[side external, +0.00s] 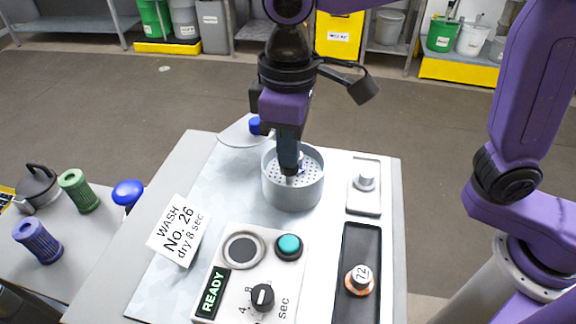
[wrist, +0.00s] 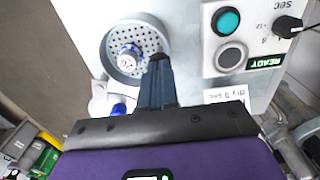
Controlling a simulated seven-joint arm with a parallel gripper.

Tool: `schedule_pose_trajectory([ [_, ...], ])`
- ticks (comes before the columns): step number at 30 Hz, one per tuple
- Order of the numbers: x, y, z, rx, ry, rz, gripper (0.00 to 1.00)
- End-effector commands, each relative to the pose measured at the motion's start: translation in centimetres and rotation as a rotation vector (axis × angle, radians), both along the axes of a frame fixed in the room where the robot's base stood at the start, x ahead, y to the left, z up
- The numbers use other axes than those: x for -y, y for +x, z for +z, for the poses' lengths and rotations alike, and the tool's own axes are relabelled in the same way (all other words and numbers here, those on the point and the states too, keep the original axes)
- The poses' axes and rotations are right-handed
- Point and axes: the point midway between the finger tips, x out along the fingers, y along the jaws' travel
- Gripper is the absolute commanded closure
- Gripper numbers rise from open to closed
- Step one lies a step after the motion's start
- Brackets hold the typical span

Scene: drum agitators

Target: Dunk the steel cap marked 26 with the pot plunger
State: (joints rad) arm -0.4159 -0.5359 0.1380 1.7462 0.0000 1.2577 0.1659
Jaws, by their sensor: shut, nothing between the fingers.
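The pot (side external: 292,190) is a grey round vessel with a perforated plate inside; it also shows in the wrist view (wrist: 160,28). The cap marked 26 (wrist: 127,60), pale with blue, sits on that plate. In the side view it is mostly hidden behind my fingers. My gripper (side external: 290,172) is shut and empty, its tips over the pot beside the cap; the tips also show in the wrist view (wrist: 160,60). I cannot tell whether they touch anything. A blue knob (side external: 255,125) stands behind the pot; I cannot tell whether it is the plunger.
A panel (side external: 232,250) with a teal button (side external: 289,246), black dial (side external: 262,296) and READY display stands in front. A sign (side external: 178,232) reads WASH No. 26, dry 8 sec. At right are a metal knob (side external: 366,178) on a pale tray and a cap marked 72 (side external: 360,280) on a black tray.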

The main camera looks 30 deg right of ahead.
Motion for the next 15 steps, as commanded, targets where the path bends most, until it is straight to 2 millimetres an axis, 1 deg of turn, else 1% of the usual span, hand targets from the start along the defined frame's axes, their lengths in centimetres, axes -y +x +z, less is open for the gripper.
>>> schedule_pose_trajectory([
  [15, 0.0, 0.0, -1.8, -0.001, -0.001, 0.0, 1.0],
])
